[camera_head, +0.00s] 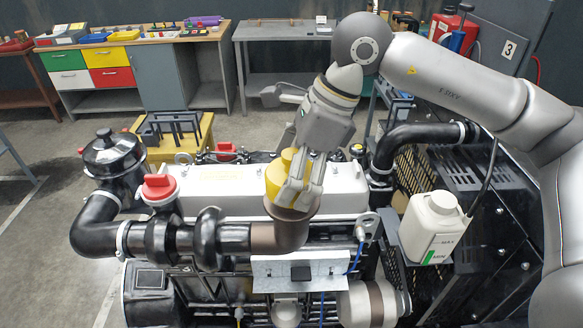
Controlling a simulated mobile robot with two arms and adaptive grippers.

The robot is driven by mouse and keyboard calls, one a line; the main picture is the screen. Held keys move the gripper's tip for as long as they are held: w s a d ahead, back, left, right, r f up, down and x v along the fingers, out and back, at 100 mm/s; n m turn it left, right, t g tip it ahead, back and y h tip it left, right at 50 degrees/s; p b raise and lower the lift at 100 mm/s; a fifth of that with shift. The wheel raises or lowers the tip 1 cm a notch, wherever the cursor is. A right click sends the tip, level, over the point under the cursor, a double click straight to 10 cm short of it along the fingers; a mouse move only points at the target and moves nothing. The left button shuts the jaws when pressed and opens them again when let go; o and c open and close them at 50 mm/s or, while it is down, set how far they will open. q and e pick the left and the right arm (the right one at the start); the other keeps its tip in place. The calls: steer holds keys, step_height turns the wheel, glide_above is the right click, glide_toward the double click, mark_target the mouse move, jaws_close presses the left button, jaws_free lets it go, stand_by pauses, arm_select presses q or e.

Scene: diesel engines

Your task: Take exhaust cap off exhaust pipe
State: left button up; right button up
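The exhaust cap (276,177) is yellow and sits at the upturned mouth of the brown exhaust pipe (277,236), near the middle of the engine. My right gripper (300,198) reaches down from above, with its fingers overlapping the cap's right side. The gripper covers part of the cap, so I cannot tell whether the fingers are closed on it. I also cannot tell whether the cap is seated on the pipe or slightly raised. My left gripper is not in view.
A red cap (159,187) and a black air filter housing (112,155) stand left of the pipe. A white coolant tank (432,226) is at the right. Behind the engine are a small yellow stand (184,153) and workbenches, with open floor between.

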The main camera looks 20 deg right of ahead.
steer(key=c, duration=1)
